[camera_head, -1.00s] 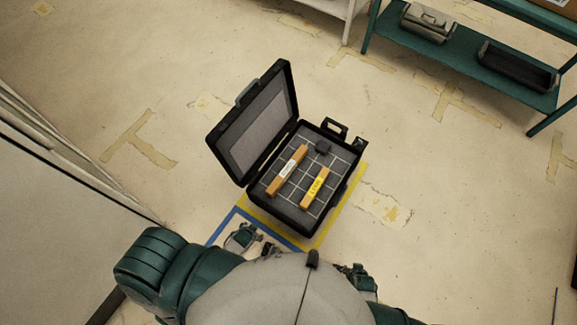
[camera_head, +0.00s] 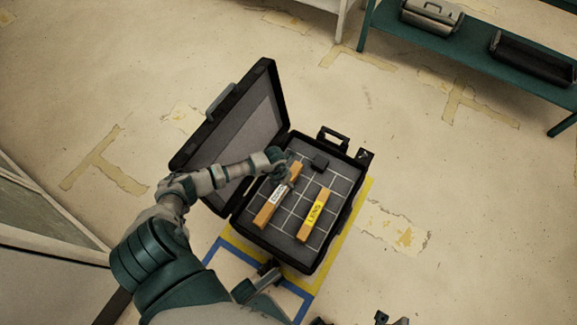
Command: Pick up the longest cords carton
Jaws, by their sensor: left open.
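A long orange-brown carton with a white label (camera_head: 267,209) lies in the left part of the open black case. Its label print is small and looks like "cords". A shorter orange-brown carton with a yellow label (camera_head: 314,216) lies to its right and seems to read "lens". My left gripper (camera_head: 289,173) is open over the upper end of the white-labelled carton and hides part of that end. I cannot tell whether it touches the carton. My right gripper is not clearly shown; only small dark parts of me show at the bottom edge.
The black case (camera_head: 293,255) stands on the floor within yellow and blue tape, its lid (camera_head: 240,122) raised on the left. A green shelf (camera_head: 465,50) is at the upper right. Open floor surrounds the case.

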